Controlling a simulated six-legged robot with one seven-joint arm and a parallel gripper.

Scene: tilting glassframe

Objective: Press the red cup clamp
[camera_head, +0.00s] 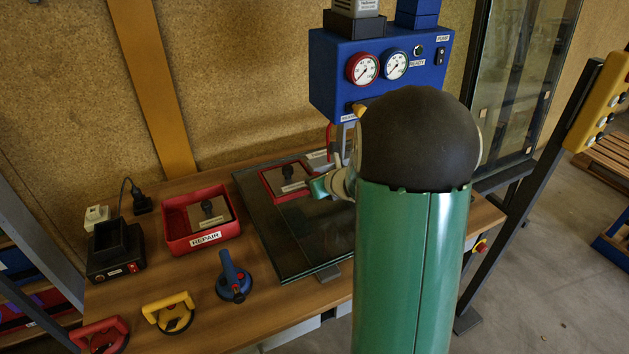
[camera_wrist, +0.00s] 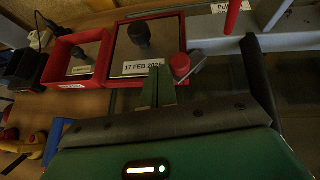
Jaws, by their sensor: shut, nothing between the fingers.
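My gripper (camera_wrist: 158,88) is shut and empty, its green fingertips together. A red round-topped knob (camera_wrist: 180,66) stands just to the right of the fingertips in the wrist view, close to the corner of a red-framed tray (camera_wrist: 120,77). I cannot tell whether the fingers touch it. In the head view my gripper (camera_head: 320,186) is low over the glass panel (camera_head: 290,255), beside the red-framed tray (camera_head: 268,183); the knob is not clearly seen there. A red-handled suction cup (camera_head: 101,336) lies at the table's front left, away from my gripper. I cannot tell which red piece is the clamp.
A red REPAIR box (camera_head: 186,244) stands left of the glass. Yellow (camera_head: 170,312) and blue (camera_head: 233,280) suction cups lie in front. A blue gauge box (camera_head: 380,70) rises behind my arm. A red rod (camera_wrist: 233,16) stands behind the knob in the wrist view.

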